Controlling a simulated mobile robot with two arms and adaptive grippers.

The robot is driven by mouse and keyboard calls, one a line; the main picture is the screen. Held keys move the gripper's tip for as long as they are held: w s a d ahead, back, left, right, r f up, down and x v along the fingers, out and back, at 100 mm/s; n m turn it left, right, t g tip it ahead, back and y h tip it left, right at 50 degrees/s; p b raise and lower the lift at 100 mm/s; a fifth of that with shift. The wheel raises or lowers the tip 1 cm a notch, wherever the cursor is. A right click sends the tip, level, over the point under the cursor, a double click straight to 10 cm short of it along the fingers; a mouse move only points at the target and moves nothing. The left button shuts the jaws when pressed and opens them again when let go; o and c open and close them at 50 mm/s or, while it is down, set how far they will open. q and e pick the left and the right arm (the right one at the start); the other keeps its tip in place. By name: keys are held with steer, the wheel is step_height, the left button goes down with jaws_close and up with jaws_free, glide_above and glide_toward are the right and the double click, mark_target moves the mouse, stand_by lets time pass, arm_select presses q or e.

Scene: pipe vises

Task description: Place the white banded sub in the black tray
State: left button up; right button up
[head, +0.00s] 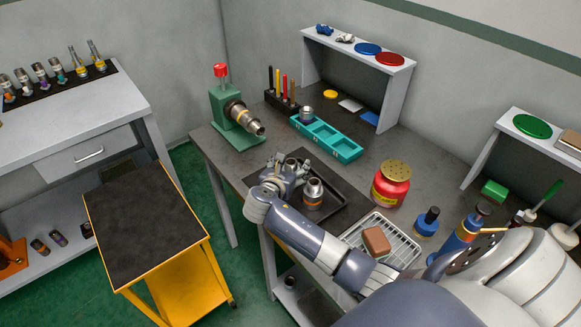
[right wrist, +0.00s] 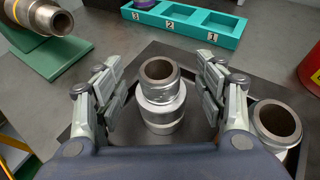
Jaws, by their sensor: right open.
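A silver sub (right wrist: 162,95) stands upright between the fingers of my right gripper (right wrist: 160,82) in the right wrist view. The fingers are apart on either side of it, and its band looks pale. It stands in the black tray (right wrist: 207,54), which also shows in the head view (head: 338,215). My right gripper (head: 287,170) is low over the tray's left part in the head view and mostly hides this sub. A second sub with an orange band (head: 313,194) stands beside it in the tray, at the right in the right wrist view (right wrist: 276,122). My left gripper is out of view.
A green vise (head: 228,107) holding a yellow-banded sub stands left of the tray. A numbered teal bin (head: 330,140) lies behind it, with a sub in one compartment. A red jar (head: 391,184) and a wire rack (head: 405,245) with a brown block stand to the right.

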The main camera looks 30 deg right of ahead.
steer(key=v, duration=1.1)
steer(key=shift+s+a+r+b, duration=0.2)
steer(key=shift+a+b, duration=0.05)
steer(key=shift+b, duration=0.15)
